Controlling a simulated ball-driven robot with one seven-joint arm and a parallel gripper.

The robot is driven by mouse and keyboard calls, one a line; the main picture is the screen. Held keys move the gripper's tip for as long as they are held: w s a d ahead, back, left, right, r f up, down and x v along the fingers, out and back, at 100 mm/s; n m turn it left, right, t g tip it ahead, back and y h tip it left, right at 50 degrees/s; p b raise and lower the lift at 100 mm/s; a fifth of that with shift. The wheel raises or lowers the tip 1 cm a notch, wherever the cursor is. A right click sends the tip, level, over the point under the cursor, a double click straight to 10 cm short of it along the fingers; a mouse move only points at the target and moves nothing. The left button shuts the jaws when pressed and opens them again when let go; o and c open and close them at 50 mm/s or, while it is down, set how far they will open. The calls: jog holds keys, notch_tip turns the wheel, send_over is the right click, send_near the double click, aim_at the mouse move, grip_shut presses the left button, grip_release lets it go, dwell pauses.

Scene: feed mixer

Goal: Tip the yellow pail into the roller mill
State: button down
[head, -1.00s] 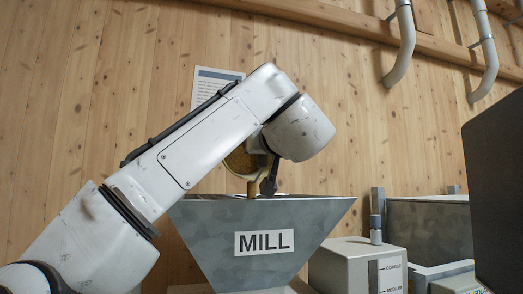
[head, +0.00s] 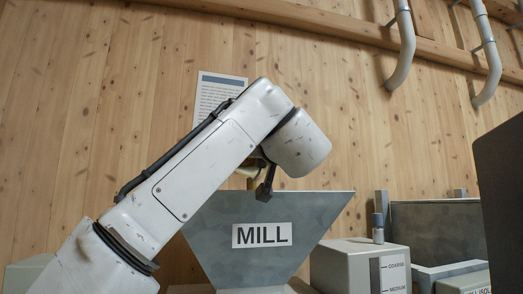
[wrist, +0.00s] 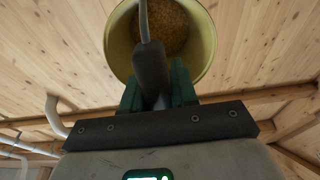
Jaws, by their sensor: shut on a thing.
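The yellow pail (wrist: 203,45) hangs in my gripper in the wrist view, its mouth facing the camera and brown grain (wrist: 165,28) inside it. My gripper (wrist: 158,95) is shut on the dark grip of the pail's handle (wrist: 150,68). In the head view my arm hides most of the pail; only a small pale yellow part (head: 248,171) shows under the wrist. My gripper (head: 265,190) is there just above the rim of the roller mill's grey hopper (head: 262,212), labelled MILL. The hopper's inside is hidden.
Right of the hopper stands a grey box (head: 345,268) marked COARSE and MEDIUM, with a small cylinder (head: 378,229) on top. A grey bin (head: 437,230) and a dark panel (head: 500,205) stand farther right. Pipes (head: 404,45) run down the wooden wall.

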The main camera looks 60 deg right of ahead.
jog(key=shift+s+a+f+b, duration=0.15)
jog(key=shift+f+b, duration=0.15)
jog(key=shift+b, duration=0.4)
jog(key=p, duration=0.1)
jog(key=r+p, duration=0.2)
jog(key=shift+w+d+r+p, duration=0.15)
jog(key=shift+w+d+p, duration=0.1)
jog(key=shift+p, duration=0.15)
jog(key=w+d+r+g+y+p, duration=0.1)
jog(key=r+p, duration=0.1)
jog(key=p, duration=0.4)
jog(key=d+r+g+y+p, duration=0.1)
jog(key=r+y+p, duration=0.1)
jog(key=p, duration=0.4)
jog(key=w+d+r+g+y+p, duration=0.1)
jog(key=r+g+p, duration=0.1)
jog(key=p, duration=0.5)
jog(key=shift+w+d+r+y, duration=0.1)
jog(key=shift+w+r+y, duration=0.1)
jog(key=shift+r, duration=0.25)
jog(key=shift+w+r+y, duration=0.1)
jog(key=shift+r+y, duration=0.1)
jog(key=shift+r, duration=0.25)
jog(key=shift+p, duration=0.4)
jog(key=shift+w+d, duration=0.1)
jog(key=shift+f, duration=0.1)
